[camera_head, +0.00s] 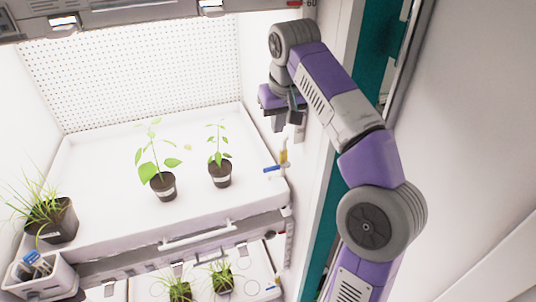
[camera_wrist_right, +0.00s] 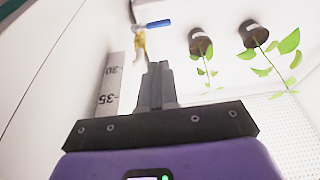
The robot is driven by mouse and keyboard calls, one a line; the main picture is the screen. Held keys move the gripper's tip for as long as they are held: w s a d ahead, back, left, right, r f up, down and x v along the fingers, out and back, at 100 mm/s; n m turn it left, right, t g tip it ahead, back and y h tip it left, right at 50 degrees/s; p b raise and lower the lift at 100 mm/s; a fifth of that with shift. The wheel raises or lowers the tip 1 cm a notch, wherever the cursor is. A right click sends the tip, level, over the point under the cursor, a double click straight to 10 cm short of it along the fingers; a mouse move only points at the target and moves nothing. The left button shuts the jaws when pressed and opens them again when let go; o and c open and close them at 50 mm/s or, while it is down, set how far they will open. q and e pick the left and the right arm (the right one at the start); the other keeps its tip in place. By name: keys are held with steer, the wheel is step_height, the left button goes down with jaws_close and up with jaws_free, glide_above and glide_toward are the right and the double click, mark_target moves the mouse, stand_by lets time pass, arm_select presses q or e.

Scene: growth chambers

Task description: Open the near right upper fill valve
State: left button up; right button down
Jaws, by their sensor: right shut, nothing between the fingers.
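The upper fill valve (camera_head: 284,157) has a yellow body and a blue lever handle (camera_head: 272,169). It sits at the right front corner of the upper white tray, with the lever pointing left across the tray. In the right wrist view the blue handle (camera_wrist_right: 158,23) and yellow body (camera_wrist_right: 140,42) show just beyond my fingertips. My right gripper (camera_head: 297,117) is shut and empty, beside the chamber's right wall, behind and above the valve in the head view. It also shows in the right wrist view (camera_wrist_right: 157,70), apart from the handle. My left gripper is not in view.
Two potted seedlings (camera_head: 164,186) (camera_head: 221,174) stand on the upper tray (camera_head: 95,215). A grassy pot (camera_head: 58,221) and a caddy (camera_head: 45,281) are at left. Another blue-handled valve (camera_head: 271,288) is on the lower tray. A scale strip (camera_wrist_right: 110,85) runs along the wall.

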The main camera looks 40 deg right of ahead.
steer(key=b, duration=0.3)
glide_above(277, 167)
steer(key=a, duration=0.2)
step_height(277, 167, down, 13)
steer(key=shift+w+d+f, duration=0.15)
steer(key=shift+w+f, duration=0.1)
steer(key=shift+f, duration=0.2)
